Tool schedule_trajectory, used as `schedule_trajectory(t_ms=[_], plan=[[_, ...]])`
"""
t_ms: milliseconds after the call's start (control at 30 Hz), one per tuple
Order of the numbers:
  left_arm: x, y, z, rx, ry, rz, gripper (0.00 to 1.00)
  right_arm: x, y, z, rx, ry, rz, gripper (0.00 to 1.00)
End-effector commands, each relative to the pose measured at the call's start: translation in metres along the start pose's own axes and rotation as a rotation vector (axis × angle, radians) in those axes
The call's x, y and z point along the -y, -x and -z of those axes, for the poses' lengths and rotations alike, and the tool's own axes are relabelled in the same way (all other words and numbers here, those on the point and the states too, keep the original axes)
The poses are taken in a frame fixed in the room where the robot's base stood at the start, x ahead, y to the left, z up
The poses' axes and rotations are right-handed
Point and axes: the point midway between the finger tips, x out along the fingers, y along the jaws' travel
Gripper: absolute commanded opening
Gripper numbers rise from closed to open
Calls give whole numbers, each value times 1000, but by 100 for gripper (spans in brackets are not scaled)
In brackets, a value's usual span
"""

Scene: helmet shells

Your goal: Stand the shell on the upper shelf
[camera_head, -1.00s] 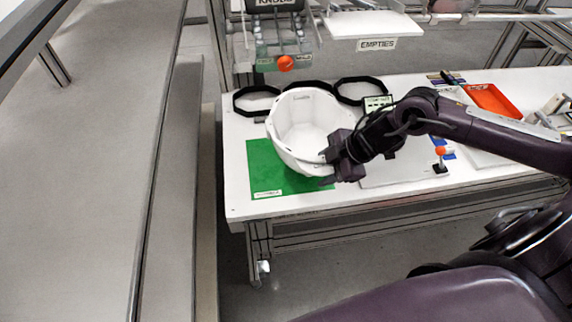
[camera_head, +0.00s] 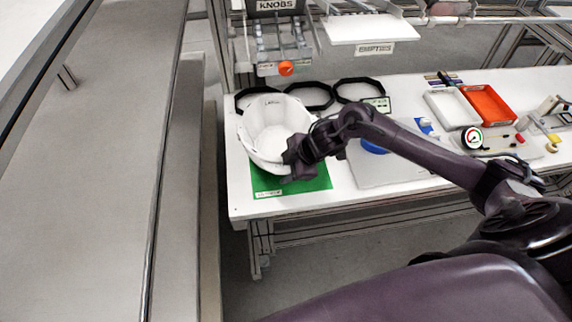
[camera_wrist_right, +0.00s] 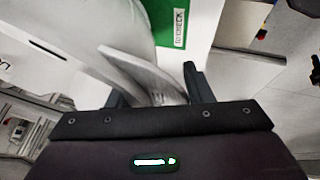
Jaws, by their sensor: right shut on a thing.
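The white helmet shell (camera_head: 270,132) is above the green mat (camera_head: 310,182) at the left of the white table, with its hollow side facing up and toward the camera. My right gripper (camera_head: 292,168) is at the shell's lower right rim. In the right wrist view the shell (camera_wrist_right: 110,35) fills the upper left, and its rim passes between the fingers of my right gripper (camera_wrist_right: 155,88), which is shut on it. A white shelf labelled empties (camera_head: 372,28) hangs above the table at the back. My left gripper is out of view.
Several black octagonal rings (camera_head: 310,94) lie behind the shell. A knobs rack (camera_head: 280,40) with an orange knob (camera_head: 286,68) hangs above them. A white tray (camera_head: 450,107), a red tray (camera_head: 488,103) and a round gauge (camera_head: 472,138) are to the right.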

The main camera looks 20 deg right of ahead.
Motion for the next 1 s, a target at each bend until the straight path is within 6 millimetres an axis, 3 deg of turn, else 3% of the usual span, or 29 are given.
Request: schedule_trajectory(t_ms=[267, 300, 467, 833, 1000], plan=[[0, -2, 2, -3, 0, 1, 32, 0, -1, 0, -2, 1, -3, 0], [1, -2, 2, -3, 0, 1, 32, 1, -3, -1, -1, 0, 0, 47], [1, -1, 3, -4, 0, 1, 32, 1, -2, -1, -1, 0, 0, 68], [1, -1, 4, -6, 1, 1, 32, -1, 4, -1, 0, 0, -2, 68], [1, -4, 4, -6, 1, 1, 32, 0, 31, -2, 1, 4, -3, 68]])
